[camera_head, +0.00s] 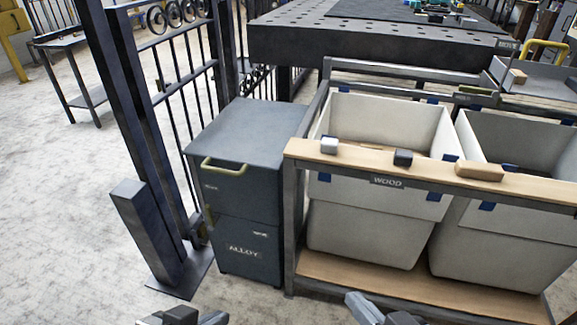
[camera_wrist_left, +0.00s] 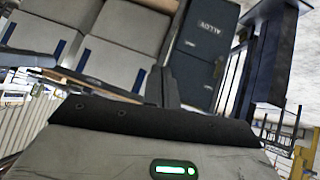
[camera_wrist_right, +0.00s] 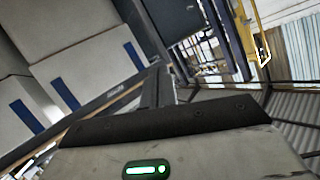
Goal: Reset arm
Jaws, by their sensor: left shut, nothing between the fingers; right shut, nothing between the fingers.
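My left gripper (camera_head: 183,317) shows at the bottom edge of the head view, low in front of the dark cabinet labelled ALLOY (camera_head: 243,190). It is shut and empty, and its closed fingers also show in the left wrist view (camera_wrist_left: 162,88). My right gripper (camera_head: 383,310) is at the bottom edge, in front of the wooden lower shelf of the bin rack. It is shut and empty, and its fingers show in the right wrist view (camera_wrist_right: 155,88). Neither gripper appears to touch anything. Most of both arms is out of the head view.
A dark metal gate (camera_head: 185,85) with a thick post stands left of the cabinet. Right of it, a rack holds a bin labelled WOOD (camera_head: 375,235) and another pale bin (camera_head: 500,245). Small blocks lie on its wooden rail (camera_head: 365,158). A perforated table (camera_head: 375,45) stands behind.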

